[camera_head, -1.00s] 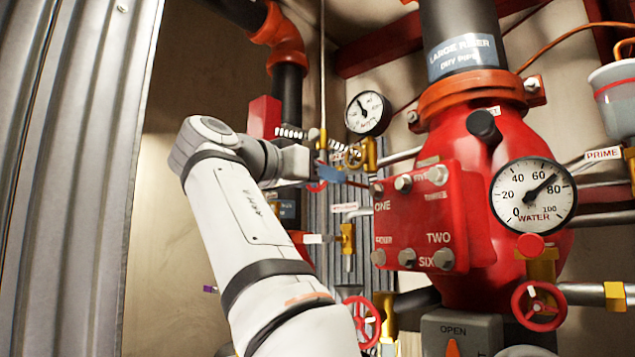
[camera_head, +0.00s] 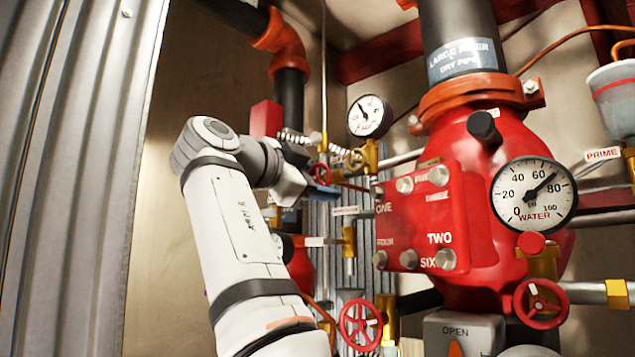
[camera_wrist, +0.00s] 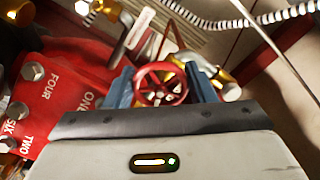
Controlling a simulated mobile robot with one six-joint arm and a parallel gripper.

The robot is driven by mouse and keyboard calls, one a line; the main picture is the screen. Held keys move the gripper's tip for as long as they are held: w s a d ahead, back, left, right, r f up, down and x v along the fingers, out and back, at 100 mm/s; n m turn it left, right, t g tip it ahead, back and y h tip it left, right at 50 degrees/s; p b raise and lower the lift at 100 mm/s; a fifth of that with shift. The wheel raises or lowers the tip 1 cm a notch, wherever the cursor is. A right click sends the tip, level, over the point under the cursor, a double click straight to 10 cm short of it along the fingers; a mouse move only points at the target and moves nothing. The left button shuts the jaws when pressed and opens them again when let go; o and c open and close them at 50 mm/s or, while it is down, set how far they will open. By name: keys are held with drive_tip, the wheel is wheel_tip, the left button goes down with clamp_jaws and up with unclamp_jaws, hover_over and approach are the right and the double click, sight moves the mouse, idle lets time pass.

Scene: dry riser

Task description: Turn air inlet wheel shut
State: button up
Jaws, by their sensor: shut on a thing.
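A small red spoked handwheel (camera_wrist: 160,84) sits in the middle of the wrist view. The two blue fingers of my gripper (camera_wrist: 163,88) stand on its left and right sides, shut on its rim. In the head view the same wheel (camera_head: 321,174) shows partly, behind my gripper (camera_head: 314,177) at the end of the white arm. The wheel's stem and part of its rim are hidden. I cannot read a label naming this wheel.
The red valve body with its bolted cover (camera_head: 425,220) stands close to the right. A dial gauge (camera_head: 369,116) and brass fittings are near my gripper. Another red handwheel (camera_head: 360,324) is below. Corrugated metal (camera_head: 75,170) stands at the left; the tan wall between is clear.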

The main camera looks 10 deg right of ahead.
drive_tip(key=shift+f+m, duration=0.1)
drive_tip(key=shift+m, duration=0.4)
idle(0.3)
drive_tip(key=o, duration=1)
drive_tip(key=v, duration=0.8)
drive_tip(key=shift+w+d, duration=0.1)
